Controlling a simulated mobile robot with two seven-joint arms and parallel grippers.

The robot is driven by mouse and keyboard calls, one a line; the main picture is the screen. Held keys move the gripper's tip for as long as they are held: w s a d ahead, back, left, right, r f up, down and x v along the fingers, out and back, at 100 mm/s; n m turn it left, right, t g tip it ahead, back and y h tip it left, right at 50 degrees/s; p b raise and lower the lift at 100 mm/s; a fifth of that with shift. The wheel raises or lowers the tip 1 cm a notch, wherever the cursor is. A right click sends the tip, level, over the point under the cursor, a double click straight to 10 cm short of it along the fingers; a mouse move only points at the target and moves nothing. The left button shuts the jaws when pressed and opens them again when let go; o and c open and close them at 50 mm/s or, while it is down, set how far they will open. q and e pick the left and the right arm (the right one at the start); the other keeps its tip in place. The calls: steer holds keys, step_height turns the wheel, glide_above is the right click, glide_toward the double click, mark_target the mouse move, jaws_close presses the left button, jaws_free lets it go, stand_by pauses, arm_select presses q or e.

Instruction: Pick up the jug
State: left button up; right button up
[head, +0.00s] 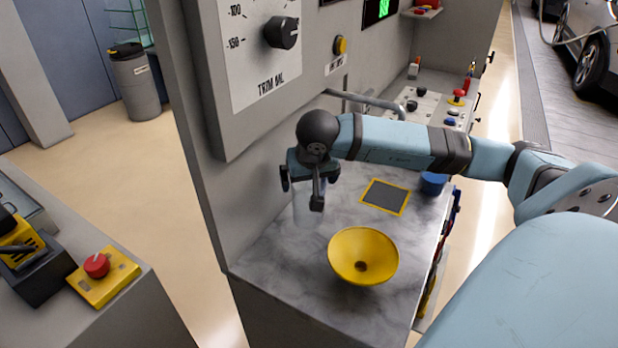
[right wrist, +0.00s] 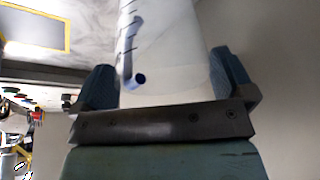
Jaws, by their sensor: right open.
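The jug (head: 308,212) is a clear, pale container standing on the marble-look counter in the head view, partly hidden behind my right gripper. My left gripper is not in view.
A grey panel wall with a dial (head: 281,32) rises close on the left.

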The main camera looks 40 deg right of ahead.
steer(key=shift+w+d+f, duration=0.15)
steer(key=shift+w+f, duration=0.05)
steer(key=shift+f, duration=0.45)
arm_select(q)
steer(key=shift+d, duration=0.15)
arm_select(e)
steer(key=c, duration=0.8)
steer(key=shift+s+r, duration=0.1)
steer(key=shift+r, duration=0.05)
steer(key=shift+s+d+r, duration=0.1)
steer(key=shift+s+r, duration=0.05)
steer(key=shift+r, duration=0.05)
step_height(320, 180, up, 11)
arm_select(q)
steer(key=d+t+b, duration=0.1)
steer(key=b, duration=0.5)
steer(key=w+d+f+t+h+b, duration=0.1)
steer(key=b, duration=0.5)
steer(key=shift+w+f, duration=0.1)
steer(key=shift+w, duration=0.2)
arm_select(e)
steer(key=s+d, duration=0.1)
steer(key=s, duration=0.5)
steer(key=s+d, duration=0.2)
steer(key=s, duration=0.4)
steer(key=s+d, duration=0.2)
steer(key=s, duration=0.4)
steer(key=shift+s+d, duration=0.2)
steer(key=shift+s, duration=0.2)
